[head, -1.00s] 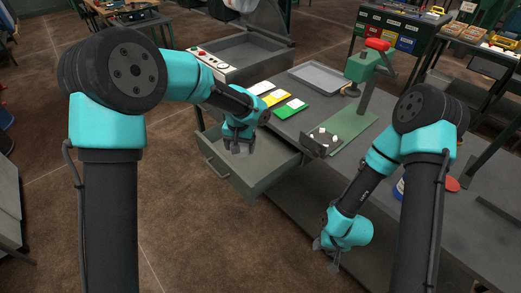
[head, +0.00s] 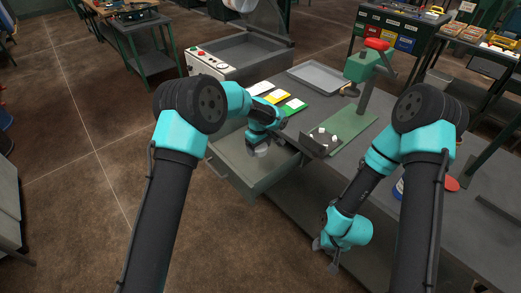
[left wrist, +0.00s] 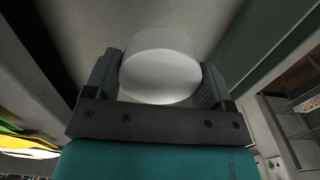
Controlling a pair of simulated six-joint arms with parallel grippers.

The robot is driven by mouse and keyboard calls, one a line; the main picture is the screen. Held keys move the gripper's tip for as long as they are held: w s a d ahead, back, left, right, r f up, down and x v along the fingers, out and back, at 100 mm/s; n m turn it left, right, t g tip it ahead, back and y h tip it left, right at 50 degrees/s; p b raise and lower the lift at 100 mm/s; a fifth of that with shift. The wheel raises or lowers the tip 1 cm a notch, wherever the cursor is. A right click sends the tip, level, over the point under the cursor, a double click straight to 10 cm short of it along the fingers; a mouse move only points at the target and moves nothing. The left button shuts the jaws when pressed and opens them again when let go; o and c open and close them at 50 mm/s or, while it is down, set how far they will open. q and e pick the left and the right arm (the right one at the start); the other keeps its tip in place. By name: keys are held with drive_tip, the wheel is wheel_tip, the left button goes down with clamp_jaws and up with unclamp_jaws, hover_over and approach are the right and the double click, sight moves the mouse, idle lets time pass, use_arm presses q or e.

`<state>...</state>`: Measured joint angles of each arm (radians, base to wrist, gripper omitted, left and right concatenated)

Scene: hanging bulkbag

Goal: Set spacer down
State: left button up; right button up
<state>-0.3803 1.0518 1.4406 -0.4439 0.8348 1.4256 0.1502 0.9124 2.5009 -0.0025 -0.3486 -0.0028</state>
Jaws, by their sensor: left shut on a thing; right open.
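The spacer (left wrist: 160,66) is a white round piece between the two fingers of my left gripper (left wrist: 160,85) in the left wrist view. My left gripper (head: 258,150) is shut on it. In the head view this gripper is over the open grey drawer (head: 228,165), near the drawer's right side. Whether the spacer touches the drawer floor cannot be told. My right gripper (head: 328,252) is open and low, in front of the bench at the lower middle of the head view.
A green press (head: 350,122) stands on the grey bench (head: 405,215), with small white pieces (head: 321,136) by a dark bracket (head: 313,146) at its base. Coloured cards (head: 278,96) and an empty grey tray (head: 317,76) lie behind. The drawer's left part looks clear.

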use_arm(q)
hover_over(259, 167)
drive_tip(key=shift+f, duration=3.1)
drive_tip(key=shift+s, duration=0.1)
drive_tip(key=shift+f, duration=1.85)
drive_tip(key=shift+f, duration=0.15)
drive_tip(key=o, duration=1.1)
wheel_tip(259, 167, up, 12)
drive_tip(key=shift+r, duration=0.15)
